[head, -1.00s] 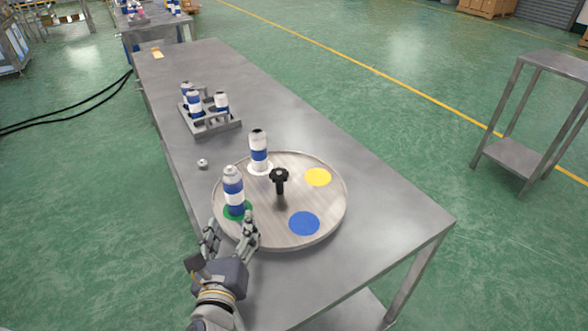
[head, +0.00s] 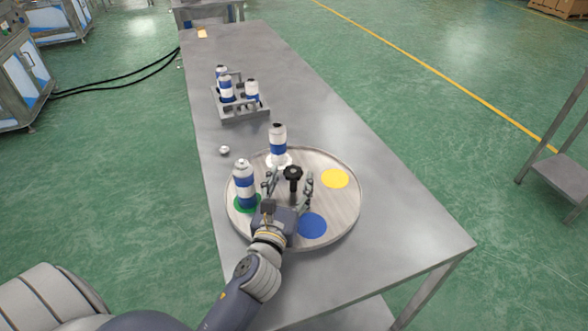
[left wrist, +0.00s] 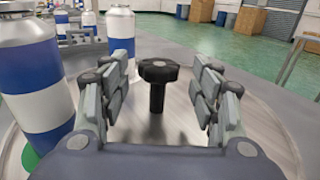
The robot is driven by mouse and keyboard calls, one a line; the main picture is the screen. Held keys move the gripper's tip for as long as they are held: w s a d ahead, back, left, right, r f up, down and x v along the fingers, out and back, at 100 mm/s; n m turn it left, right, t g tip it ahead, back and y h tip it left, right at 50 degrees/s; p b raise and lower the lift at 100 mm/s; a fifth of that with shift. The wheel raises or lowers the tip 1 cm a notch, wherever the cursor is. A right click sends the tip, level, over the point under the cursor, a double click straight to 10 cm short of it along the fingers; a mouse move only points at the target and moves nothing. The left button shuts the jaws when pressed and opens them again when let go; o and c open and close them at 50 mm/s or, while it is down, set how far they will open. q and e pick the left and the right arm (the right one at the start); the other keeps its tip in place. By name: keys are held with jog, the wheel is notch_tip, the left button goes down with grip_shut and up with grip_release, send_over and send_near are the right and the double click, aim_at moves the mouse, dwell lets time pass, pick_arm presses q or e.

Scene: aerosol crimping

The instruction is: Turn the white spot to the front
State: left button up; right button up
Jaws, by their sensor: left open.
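The round turntable (head: 342,212) lies on the metal table with a black knob (head: 293,173) at its middle. The white spot (head: 285,160) is at the far side, with a blue-and-white can (head: 278,146) standing on it. The green spot (head: 240,204) is at the left, with another can (head: 245,184) on it. The yellow spot (head: 335,178) is at the right and the blue spot (head: 312,226) at the front; both are bare. My left gripper (head: 289,183) is open around the knob's near side; in the left wrist view the knob (left wrist: 158,72) stands between its fingers, apparently untouched.
A grey rack (head: 243,113) with several cans stands farther back on the table (head: 400,235). A small round metal piece (head: 224,150) lies left of the turntable. The table right of the turntable is clear.

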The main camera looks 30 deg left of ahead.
pick_arm(q)
jog(key=shift+x, duration=1.1)
jog(key=shift+w+a, duration=0.2)
jog(key=shift+w, duration=0.4)
pick_arm(e)
jog(key=shift+w+d+r, duration=0.2)
jog(key=shift+w+d, duration=0.2)
jog(key=shift+w, duration=0.1)
jog(key=shift+w+d+r, duration=0.15)
jog(key=shift+w+d, duration=0.25)
jog(key=shift+w, duration=0.05)
pick_arm(q)
jog(key=shift+c, duration=0.6)
grip_shut()
pick_arm(e)
jog(key=shift+s+a, duration=0.1)
jog(key=shift+s, duration=0.15)
